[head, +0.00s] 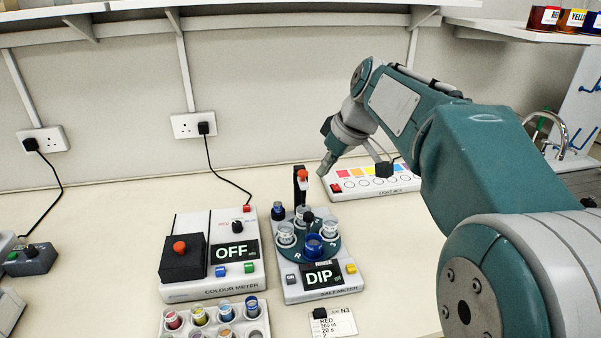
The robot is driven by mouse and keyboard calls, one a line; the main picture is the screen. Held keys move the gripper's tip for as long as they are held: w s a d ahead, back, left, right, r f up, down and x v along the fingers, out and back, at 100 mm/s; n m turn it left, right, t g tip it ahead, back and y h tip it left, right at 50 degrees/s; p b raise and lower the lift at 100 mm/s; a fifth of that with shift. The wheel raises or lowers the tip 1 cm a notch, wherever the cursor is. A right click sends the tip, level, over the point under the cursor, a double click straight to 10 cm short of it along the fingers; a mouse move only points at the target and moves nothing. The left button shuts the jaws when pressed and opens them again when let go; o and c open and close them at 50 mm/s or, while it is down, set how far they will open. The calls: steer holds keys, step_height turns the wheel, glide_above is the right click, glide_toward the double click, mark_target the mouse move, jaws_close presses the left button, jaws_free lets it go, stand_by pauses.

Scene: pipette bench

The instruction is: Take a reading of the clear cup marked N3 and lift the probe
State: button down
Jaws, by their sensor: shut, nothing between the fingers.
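The salt meter (325,291) stands mid-bench with its display reading DIP. Its teal round plate (296,255) carries several cups, including a clear cup (286,236) at left, a clear cup (329,230) at right and a blue cup (313,247) in front. Marks on the cups are too small to read, so I cannot tell which is N3. A black post with a red knob (302,176) rises behind the plate, and a dark probe tip (308,216) shows over the cups. My gripper (326,167) is shut and empty, just right of the red knob; a gap to it is hard to judge.
A colour meter (213,292) reading OFF stands left, with a rack of coloured vials (248,331) before it. A card with N3 (334,323) lies in front of the salt meter. A light panel (371,187) is behind. Bench is clear at front right.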

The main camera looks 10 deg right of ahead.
steer(key=w+d+f+n+y, duration=0.1)
steer(key=w+d+n+y, duration=0.15)
steer(key=w, duration=0.55)
steer(key=n, duration=0.4)
glide_toward(305, 171)
steer(key=f, duration=0.1)
steer(key=shift+w+g+y, duration=0.35)
steer(key=shift+g+y, duration=0.05)
steer(key=shift+y, duration=0.05)
steer(key=shift+a+f, duration=0.1)
steer(key=shift+x, duration=3.45)
